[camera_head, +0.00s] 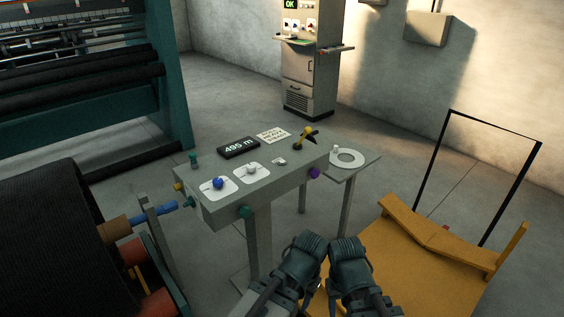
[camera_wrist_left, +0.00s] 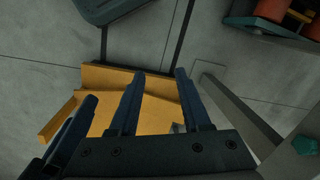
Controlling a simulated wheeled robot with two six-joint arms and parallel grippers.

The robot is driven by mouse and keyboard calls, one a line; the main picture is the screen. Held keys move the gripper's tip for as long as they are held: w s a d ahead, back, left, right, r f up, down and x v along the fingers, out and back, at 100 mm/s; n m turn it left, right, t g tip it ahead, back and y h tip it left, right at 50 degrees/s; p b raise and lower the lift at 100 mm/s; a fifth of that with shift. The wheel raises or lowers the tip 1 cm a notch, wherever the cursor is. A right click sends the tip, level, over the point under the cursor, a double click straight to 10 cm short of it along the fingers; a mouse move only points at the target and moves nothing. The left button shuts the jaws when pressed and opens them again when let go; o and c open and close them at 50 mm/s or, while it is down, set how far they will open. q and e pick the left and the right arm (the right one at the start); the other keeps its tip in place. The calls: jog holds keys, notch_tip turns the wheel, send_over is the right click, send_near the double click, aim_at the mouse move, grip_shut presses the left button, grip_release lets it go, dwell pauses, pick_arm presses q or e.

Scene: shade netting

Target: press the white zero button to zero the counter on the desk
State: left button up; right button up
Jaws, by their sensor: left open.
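The grey desk (camera_head: 265,190) stands in the middle of the head view. Its black counter display (camera_head: 238,147) reads 495 m. The white button (camera_head: 251,169) is a round knob on a white plate, between a blue button (camera_head: 218,183) and a small white switch (camera_head: 279,161). My two arms come in low in front of the desk, apart from the button; their fingers are hidden in the head view. In the left wrist view my left gripper (camera_wrist_left: 160,74) is open and empty above the floor and a yellow platform. My right gripper's jaws cannot be made out.
A yellow-black lever (camera_head: 306,138) and a paper sign (camera_head: 273,135) are on the desk. A white ring (camera_head: 346,161) lies on the side shelf. The yellow platform (camera_head: 400,265) is at right, a dark roll (camera_head: 45,240) at left. Open floor lies behind the desk.

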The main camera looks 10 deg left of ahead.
pick_arm(q)
grip_shut()
dwell(1.3)
